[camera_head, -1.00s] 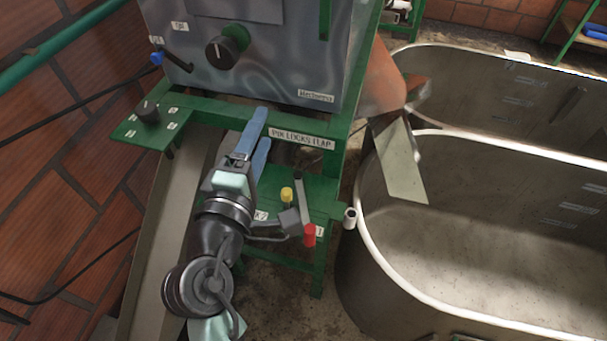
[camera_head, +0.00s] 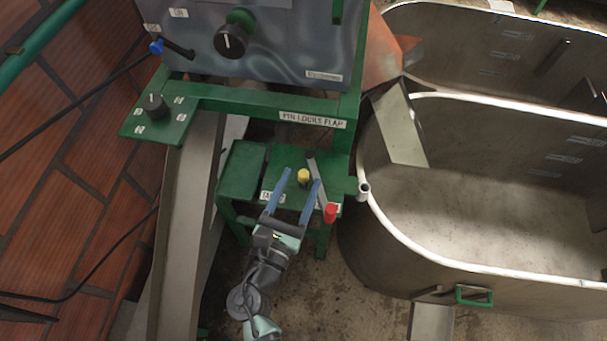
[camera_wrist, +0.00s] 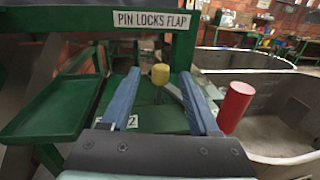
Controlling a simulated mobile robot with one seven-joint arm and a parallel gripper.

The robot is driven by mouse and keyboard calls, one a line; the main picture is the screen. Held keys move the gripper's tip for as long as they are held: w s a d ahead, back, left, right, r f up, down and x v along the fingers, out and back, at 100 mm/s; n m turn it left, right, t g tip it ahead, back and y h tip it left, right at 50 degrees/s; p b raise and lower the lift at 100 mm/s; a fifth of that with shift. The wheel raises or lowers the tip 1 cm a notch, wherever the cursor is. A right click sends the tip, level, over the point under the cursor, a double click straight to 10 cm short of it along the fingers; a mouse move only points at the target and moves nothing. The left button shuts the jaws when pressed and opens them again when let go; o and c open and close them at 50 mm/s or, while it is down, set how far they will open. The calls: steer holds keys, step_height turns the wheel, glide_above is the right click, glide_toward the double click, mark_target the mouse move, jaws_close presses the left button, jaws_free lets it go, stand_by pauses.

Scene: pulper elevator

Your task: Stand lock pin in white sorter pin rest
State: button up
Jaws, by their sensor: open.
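A yellow knob (camera_head: 303,177) stands on a green stand; it also shows in the wrist view (camera_wrist: 160,74) with a metal stem below it. I take it for the lock pin's head. My gripper (camera_head: 302,174) is open, its blue fingers pointing at the knob. In the wrist view the knob appears between the fingertips (camera_wrist: 159,76), with gaps at both sides; I cannot tell whether the tips reach its depth. A short whitish tube (camera_head: 363,190), perhaps the pin rest, is fixed at the stand's right edge.
A lever with a red grip (camera_head: 330,212) is close to my right finger; the grip also shows in the wrist view (camera_wrist: 234,108). A green bar (camera_head: 262,106) labelled "PIN LOCKS FLAP" crosses above the stand. A metal tank (camera_head: 450,170) is at the right.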

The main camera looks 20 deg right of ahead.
mark_target(305, 171)
steer(key=p+x, duration=0.1)
steer(key=x, duration=0.4)
steer(key=shift+w+d, duration=0.2)
steer(key=shift+d, duration=0.1)
steer(key=shift+r, duration=0.1)
steer(key=shift+c, duration=0.4)
steer(key=shift+a, duration=0.1)
jaws_close()
